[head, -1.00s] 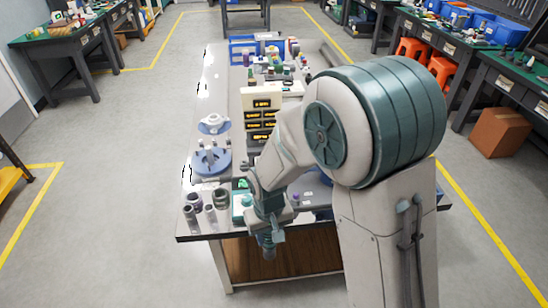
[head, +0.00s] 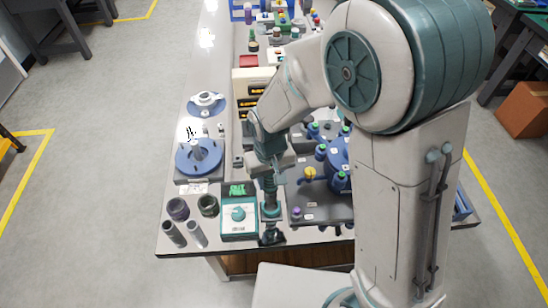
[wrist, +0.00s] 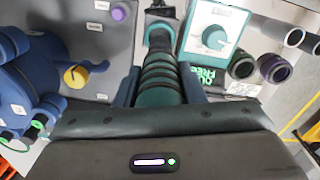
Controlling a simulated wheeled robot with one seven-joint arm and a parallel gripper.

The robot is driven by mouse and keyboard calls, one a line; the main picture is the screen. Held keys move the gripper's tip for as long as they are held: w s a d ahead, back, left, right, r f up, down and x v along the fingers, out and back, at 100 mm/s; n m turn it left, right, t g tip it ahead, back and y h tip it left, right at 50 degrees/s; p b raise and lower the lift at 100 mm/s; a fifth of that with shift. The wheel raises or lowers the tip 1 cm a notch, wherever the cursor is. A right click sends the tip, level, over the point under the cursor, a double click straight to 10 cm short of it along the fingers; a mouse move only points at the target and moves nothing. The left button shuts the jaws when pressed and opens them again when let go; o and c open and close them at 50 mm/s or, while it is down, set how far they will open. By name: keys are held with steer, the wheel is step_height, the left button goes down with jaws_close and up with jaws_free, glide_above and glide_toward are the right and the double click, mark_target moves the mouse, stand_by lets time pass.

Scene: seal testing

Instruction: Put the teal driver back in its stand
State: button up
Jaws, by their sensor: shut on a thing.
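The teal driver (wrist: 160,85), a ribbed cylinder, is between the two fingers of my gripper (wrist: 160,98) in the wrist view. My gripper is shut on it. In the head view the driver (head: 270,188) hangs roughly upright below my gripper (head: 270,172), near the table's front edge. Its stand, with a teal ring (head: 271,209) and a dark base (head: 271,237), is directly below. The stand (wrist: 160,34) also shows beyond the driver's far end in the wrist view. The driver's lower end overlaps the ring; I cannot tell whether it is inside.
A white-and-teal device with a knob (head: 239,214) is close left of the stand. Dark round cups (head: 178,208) and grey tubes (head: 196,234) are further left. A grey board (head: 322,212) with blue parts and a yellow knob (head: 310,172) is close on the right.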

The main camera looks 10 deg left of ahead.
mark_target(271, 193)
steer(key=shift+w, duration=0.15)
steer(key=shift+f+b, duration=0.65)
steer(key=shift+f, duration=0.15)
steer(key=shift+f+b, duration=0.85)
steer(key=shift+f, duration=0.4)
steer(key=shift+s+f, duration=0.15)
steer(key=shift+s, duration=0.05)
steer(key=shift+f+b, duration=0.45)
steer(key=shift+b, duration=0.15)
steer(key=shift+f+b, duration=0.75)
steer(key=shift+f, duration=0.05)
stand_by(0.7)
steer(key=o, duration=1.1)
steer(key=shift+o, duration=0.2)
step_height(271, 193, up, 9)
steer(key=p, duration=0.6)
